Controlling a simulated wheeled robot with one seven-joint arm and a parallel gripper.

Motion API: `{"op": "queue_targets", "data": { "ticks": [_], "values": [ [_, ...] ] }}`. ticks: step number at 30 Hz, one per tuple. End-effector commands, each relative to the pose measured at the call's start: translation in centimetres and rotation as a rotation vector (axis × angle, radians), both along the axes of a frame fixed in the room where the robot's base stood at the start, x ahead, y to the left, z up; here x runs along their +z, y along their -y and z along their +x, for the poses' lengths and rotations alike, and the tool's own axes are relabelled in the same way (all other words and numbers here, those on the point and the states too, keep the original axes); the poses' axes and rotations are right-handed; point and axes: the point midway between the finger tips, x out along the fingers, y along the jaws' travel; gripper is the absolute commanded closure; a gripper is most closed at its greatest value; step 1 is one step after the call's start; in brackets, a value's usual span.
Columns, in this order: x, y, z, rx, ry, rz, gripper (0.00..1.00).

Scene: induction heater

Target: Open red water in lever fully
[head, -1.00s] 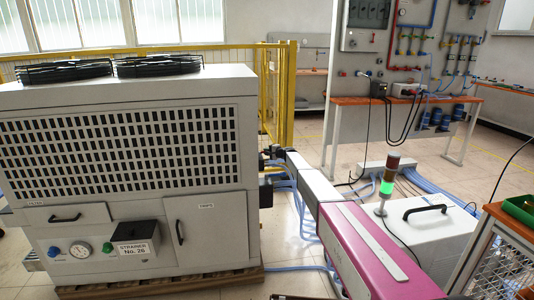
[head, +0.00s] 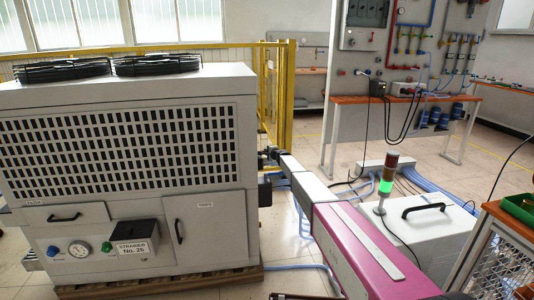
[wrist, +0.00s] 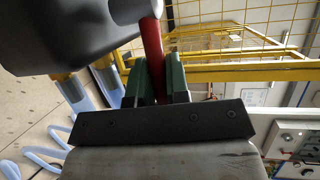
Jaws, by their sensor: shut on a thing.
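A red lever (wrist: 152,42) shows in the wrist view, running down from a grey rounded part at the top. My gripper (wrist: 158,80) has green-padded fingers, one on each side of the lever, shut on it. The lever's lower end is hidden between the fingers. In the head view my arm reaches to the right side of the large light-grey cabinet unit (head: 195,275). There the gripper and lever are too small and covered to make out. The lever's exact angle to its valve cannot be told.
Clear blue hoses (wrist: 105,85) with brass-coloured fittings hang close beside my gripper. A yellow fence (head: 288,95) stands behind the cabinet. A white box with a black handle (head: 430,235) and a signal lamp with green lit (head: 386,186) stand at the right.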

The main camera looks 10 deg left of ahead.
Motion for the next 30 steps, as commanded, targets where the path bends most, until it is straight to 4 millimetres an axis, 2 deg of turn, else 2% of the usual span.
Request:
{"op": "queue_targets", "data": {
  "ticks": [1, 2, 3, 11, 17, 30],
  "values": [
    [-0.1, 0.0, -0.1, -0.001, -0.001, 0.0, 1.0],
    [-0.1, 0.0, -0.1, -0.001, -0.001, 0.0, 0.78],
    [-0.1, 0.0, -0.1, -0.001, -0.001, 0.0, 0.75],
    [0.0, 0.0, -0.1, 0.0, -0.001, 0.0, 0.75],
    [0.2, 0.6, -0.9, 0.0, -0.001, 0.001, 0.75],
    [1.5, 5.2, -6.9, -0.001, -0.001, 0.0, 0.75]
  ]
}}
